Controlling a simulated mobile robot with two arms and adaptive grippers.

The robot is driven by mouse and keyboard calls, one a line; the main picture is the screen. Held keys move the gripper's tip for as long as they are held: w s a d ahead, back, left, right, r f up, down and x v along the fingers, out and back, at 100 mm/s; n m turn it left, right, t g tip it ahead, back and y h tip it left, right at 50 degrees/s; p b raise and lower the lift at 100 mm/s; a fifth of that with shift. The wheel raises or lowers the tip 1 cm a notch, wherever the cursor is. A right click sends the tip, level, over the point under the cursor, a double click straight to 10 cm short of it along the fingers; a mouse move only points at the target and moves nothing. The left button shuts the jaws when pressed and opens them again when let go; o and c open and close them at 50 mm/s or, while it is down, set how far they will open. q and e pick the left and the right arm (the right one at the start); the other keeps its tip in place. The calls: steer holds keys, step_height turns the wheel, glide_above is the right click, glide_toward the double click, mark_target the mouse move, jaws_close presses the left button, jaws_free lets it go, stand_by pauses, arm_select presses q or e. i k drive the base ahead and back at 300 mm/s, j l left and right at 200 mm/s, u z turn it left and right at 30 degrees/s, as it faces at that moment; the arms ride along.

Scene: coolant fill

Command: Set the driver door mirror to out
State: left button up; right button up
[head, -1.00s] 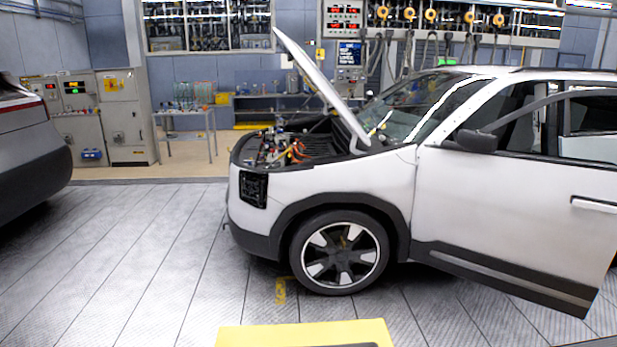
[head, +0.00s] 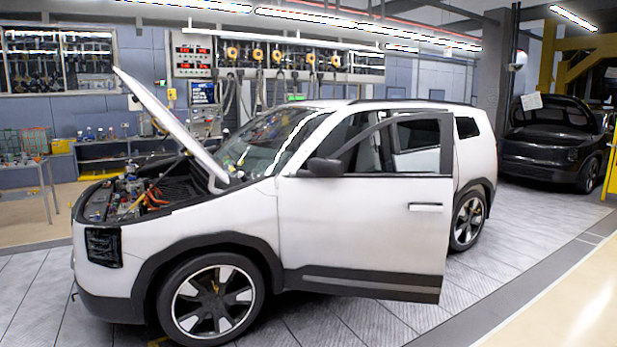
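The driver door mirror (head: 325,167) is a dark housing near the front upper corner of the driver door (head: 365,225). It appears to stick out from the door, but its exact fold position is hard to tell at this distance. The door is white with a dark window frame and stands swung open from the white car (head: 474,155). Neither of my grippers shows in the head view.
The car's hood (head: 170,122) is raised over the engine bay (head: 140,195). Free grey floor (head: 480,285) lies behind the door at the right. A dark car (head: 550,145) stands at the back right. A workbench (head: 100,150) is behind the white car.

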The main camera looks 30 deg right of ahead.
mark_target(323, 168)
steer(key=k+l, duration=0.1)
steer(key=l, duration=0.75)
steer(key=k+l, duration=0.15)
steer(key=l, duration=0.3)
steer(key=i+l, duration=0.1)
steer(key=l, duration=0.4)
steer(key=i+l, duration=0.1)
steer(key=l, duration=0.35)
steer(key=i+l, duration=0.1)
steer(key=l, duration=0.4)
steer(key=i+l, duration=0.15)
steer(key=l, duration=0.3)
steer(key=i+l, duration=0.2)
steer(key=i, duration=0.25)
steer(key=i+l, duration=0.2)
steer(key=i, duration=0.2)
steer(key=i+l, duration=0.2)
steer(key=i, duration=0.25)
